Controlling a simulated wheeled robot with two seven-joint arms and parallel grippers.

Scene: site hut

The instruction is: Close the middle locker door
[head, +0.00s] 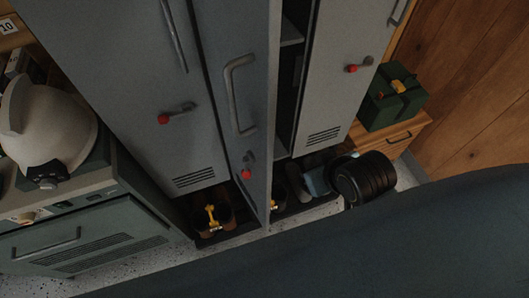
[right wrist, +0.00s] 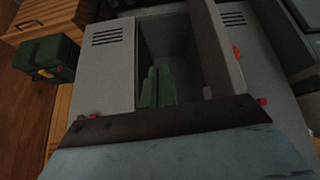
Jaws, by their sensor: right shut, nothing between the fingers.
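The middle locker door (head: 219,62) stands open, swung out from its left side. Its outer face shows a long grey handle and a red-tipped latch (head: 248,158). The dark inside of the middle locker (head: 290,70) shows between the door's free edge and the right locker. In the right wrist view the open door (right wrist: 215,48) stands right of the opening. My right gripper (right wrist: 158,72), with greenish fingers together and empty, points at this opening. In the head view its pale blue hand (head: 317,183) is low, right of the door's edge, apart from it. My left gripper is out of view.
The left locker door (head: 120,70) and right locker door (head: 340,60) are closed. Brown boots (head: 213,217) stand at the left locker's foot. A green box (head: 390,97) sits on a wooden cabinet at right. A white helmet (head: 45,130) rests on a grey cabinet at left.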

